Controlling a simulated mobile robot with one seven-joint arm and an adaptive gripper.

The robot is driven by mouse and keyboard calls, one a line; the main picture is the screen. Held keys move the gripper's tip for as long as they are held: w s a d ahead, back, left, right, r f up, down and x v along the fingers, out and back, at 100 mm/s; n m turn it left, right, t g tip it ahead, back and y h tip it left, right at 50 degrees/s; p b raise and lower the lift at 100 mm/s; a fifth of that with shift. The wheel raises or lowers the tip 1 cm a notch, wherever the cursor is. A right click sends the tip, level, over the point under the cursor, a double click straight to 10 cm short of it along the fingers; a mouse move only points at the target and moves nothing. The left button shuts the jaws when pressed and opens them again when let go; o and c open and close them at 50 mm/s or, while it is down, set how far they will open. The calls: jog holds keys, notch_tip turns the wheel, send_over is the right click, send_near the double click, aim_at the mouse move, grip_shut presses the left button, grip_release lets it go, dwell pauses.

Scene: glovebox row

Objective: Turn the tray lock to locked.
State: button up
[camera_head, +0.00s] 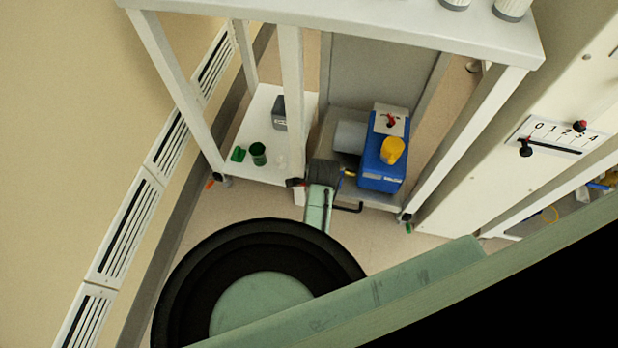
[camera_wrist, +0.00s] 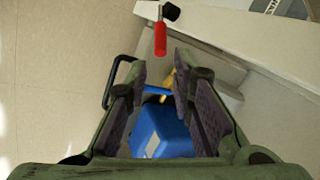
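A lever with a red grip (camera_wrist: 160,38) and a black hub (camera_wrist: 171,12) sits at the top of the wrist view, by a pale panel edge; it looks like the tray lock. In the head view a small dark part with a red end (camera_head: 297,183) shows just left of my gripper (camera_head: 324,174). My gripper, also in the wrist view (camera_wrist: 160,85), is open, with a gap between its fingers and nothing gripped. The lever lies beyond the fingertips, apart from them. Its lock marking cannot be read.
The black tray handle (camera_head: 349,208) is close to my gripper. White frame posts (camera_head: 292,75) stand around. A shelf (camera_head: 262,108) at left holds a green cup (camera_head: 258,154).

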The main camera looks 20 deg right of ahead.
aim_at(304, 184)
jog(key=x, duration=0.8)
jog(key=shift+w+f, duration=0.1)
jog(key=shift+f, duration=0.1)
jog(key=shift+c, duration=0.4)
grip_shut()
